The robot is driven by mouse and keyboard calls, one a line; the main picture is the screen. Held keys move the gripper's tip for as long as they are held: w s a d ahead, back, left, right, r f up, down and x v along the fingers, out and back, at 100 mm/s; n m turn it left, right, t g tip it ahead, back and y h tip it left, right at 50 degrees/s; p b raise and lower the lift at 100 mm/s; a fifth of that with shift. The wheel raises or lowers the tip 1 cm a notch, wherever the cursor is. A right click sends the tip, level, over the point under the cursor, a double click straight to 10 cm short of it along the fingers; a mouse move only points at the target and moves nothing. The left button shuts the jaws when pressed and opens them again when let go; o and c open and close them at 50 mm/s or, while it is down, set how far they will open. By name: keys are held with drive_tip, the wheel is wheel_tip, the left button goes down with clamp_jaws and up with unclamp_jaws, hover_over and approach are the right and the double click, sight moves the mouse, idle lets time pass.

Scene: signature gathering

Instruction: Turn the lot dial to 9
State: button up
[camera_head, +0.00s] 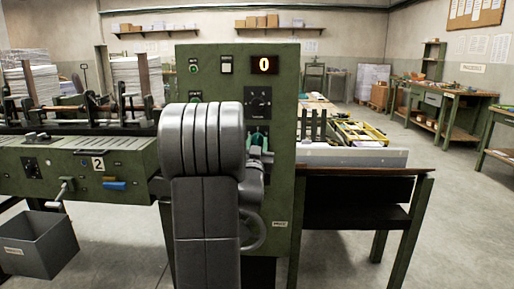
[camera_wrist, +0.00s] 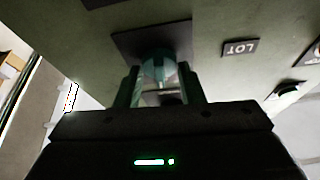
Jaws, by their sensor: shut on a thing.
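The lot dial is a teal knob on the green machine panel. In the head view the dial (camera_head: 260,133) shows just right of my arm, which hides part of my gripper and the panel below. A lit display (camera_head: 264,64) high on the panel reads 0. The dial's own pointer is not readable.
A black dial with markings (camera_head: 258,101) is above the lot dial, with green buttons (camera_head: 194,68) to the upper left.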

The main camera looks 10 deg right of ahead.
drive_tip(key=m+g+h+b, duration=0.1)
drive_tip(key=m+b, duration=0.1)
drive_tip(key=m, duration=0.1)
drive_tip(key=shift+a+f+m+h, duration=0.1)
drive_tip(key=shift+m+h, duration=0.3)
drive_tip(key=m+g+h, duration=0.1)
drive_tip(key=m, duration=0.2)
drive_tip(key=shift+m+h, duration=0.3)
drive_tip(key=shift+m, duration=0.1)
drive_tip(key=m, duration=0.1)
drive_tip(key=m+g, duration=0.1)
drive_tip(key=m, duration=0.1)
drive_tip(key=m+g+h, duration=0.1)
drive_tip(key=shift+r+m+p, duration=0.3)
drive_tip(key=shift+r+m, duration=0.05)
drive_tip(key=shift+m, duration=0.05)
drive_tip(key=shift+m+g+p, duration=0.3)
drive_tip(key=shift+m+g, duration=0.1)
drive_tip(key=shift+m, duration=0.5)
drive_tip(key=shift+f, duration=0.1)
drive_tip(key=o, duration=1)
drive_tip(key=shift+a, duration=0.15)
